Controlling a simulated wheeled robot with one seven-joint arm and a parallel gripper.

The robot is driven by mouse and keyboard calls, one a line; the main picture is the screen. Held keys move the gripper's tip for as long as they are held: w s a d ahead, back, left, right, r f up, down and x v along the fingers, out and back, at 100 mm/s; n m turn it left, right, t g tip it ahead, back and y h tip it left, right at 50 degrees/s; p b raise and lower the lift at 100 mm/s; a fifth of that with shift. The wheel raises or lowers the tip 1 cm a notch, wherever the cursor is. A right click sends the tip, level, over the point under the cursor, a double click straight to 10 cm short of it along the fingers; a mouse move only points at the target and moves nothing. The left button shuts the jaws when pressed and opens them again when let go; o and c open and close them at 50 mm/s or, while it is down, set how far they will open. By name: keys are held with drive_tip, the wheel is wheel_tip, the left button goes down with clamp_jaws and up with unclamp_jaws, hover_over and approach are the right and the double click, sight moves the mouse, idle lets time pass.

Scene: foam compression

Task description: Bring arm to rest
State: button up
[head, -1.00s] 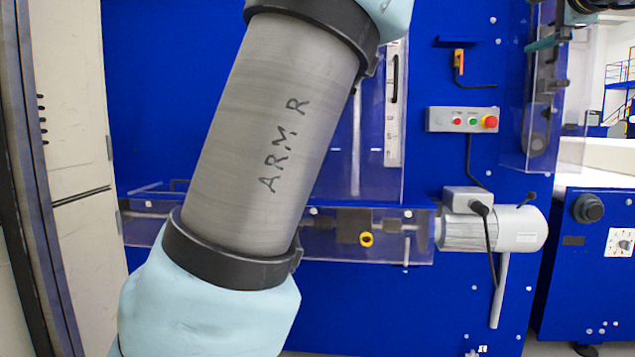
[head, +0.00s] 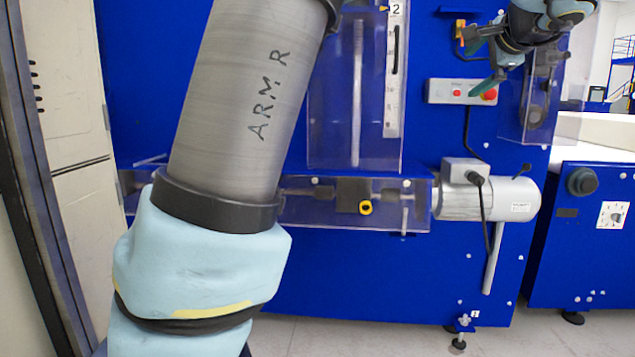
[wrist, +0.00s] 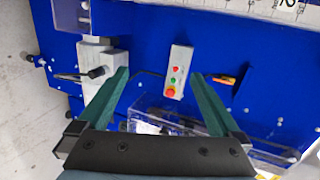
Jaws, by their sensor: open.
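My gripper (head: 484,68) hangs at the upper right of the head view, in front of the blue machine (head: 350,285). In the wrist view my gripper (wrist: 165,88) has its two green fingers spread wide, with nothing between them. Beyond the fingertips is the control box (wrist: 178,72) with green and red buttons. The same control box (head: 450,91) shows in the head view just left of and below the fingers. My grey arm link marked "ARM R" (head: 243,110) fills the left-centre of the head view and hides part of the machine.
A motor (head: 490,203) juts from the machine's front, below the control box. A clear guard (head: 535,105) stands at the right, close to my gripper. A second blue unit (head: 590,260) is at the far right. Grey floor (head: 400,338) is bare in front.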

drive_tip(key=w+a+f+n+g+y, duration=0.2)
drive_tip(key=a+f+n+g, duration=0.4)
drive_tip(key=a+f, duration=1.5)
drive_tip(key=s+a+f+n+g+h, duration=0.2)
drive_tip(key=s+a+f+n+g, duration=0.7)
drive_tip(key=s+a+f, duration=0.9)
wheel_tip(320, 180, up, 25)
drive_tip(key=n+t+p, duration=0.1)
drive_tip(key=t+p, duration=0.1)
drive_tip(key=p, duration=2.4)
drive_tip(key=shift+w+d+n, duration=0.15)
drive_tip(key=shift+w+n, duration=0.25)
drive_tip(key=shift+w, duration=0.05)
drive_tip(key=shift+c, duration=0.2)
